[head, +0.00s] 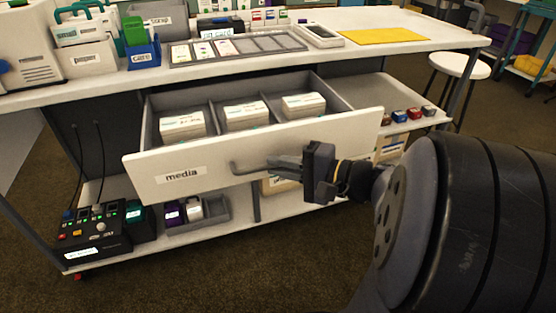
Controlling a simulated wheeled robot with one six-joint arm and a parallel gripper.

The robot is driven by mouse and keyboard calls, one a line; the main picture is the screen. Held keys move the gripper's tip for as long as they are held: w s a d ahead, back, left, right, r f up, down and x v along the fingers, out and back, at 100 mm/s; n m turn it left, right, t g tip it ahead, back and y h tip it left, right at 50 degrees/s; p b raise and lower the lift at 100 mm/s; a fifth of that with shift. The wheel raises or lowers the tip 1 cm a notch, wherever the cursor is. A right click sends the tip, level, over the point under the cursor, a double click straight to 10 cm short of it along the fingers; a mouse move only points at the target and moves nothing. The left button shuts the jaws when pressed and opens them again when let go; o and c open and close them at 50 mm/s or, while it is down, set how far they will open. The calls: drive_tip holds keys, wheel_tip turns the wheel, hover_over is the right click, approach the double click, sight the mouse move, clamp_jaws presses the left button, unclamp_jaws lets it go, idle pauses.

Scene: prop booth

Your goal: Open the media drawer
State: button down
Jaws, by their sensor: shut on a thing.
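The media drawer (140,169) has a white front with a "media" label and is pulled well out from under the white worktop. Inside it, three compartments each hold a stack of white cards; the middle stack (245,115) and the others are in plain view. A grey bar handle (236,168) runs across the right half of the drawer front. My gripper (284,163) reaches in from the right and is shut on the handle. Its fingers hide the handle's right part.
The worktop (130,80) above carries a card tray (238,48), bins and a yellow sheet (384,35). A lower shelf holds a black control box (92,230) and a grey tray (215,209). A white stool (459,65) stands at the back right. The floor in front is clear.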

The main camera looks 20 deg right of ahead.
drive_tip(key=c, duration=1.5)
unclamp_jaws()
drive_tip(key=p+v, duration=0.2)
drive_tip(key=v, duration=0.9)
drive_tip(key=shift+p, duration=0.35)
drive_tip(key=shift+w+a, duration=0.1)
drive_tip(key=b+x, duration=0.2)
drive_tip(key=x, duration=0.8)
drive_tip(key=shift+w+a+b, duration=0.25)
drive_tip(key=shift+w+b, duration=0.05)
drive_tip(key=shift+b, duration=0.05)
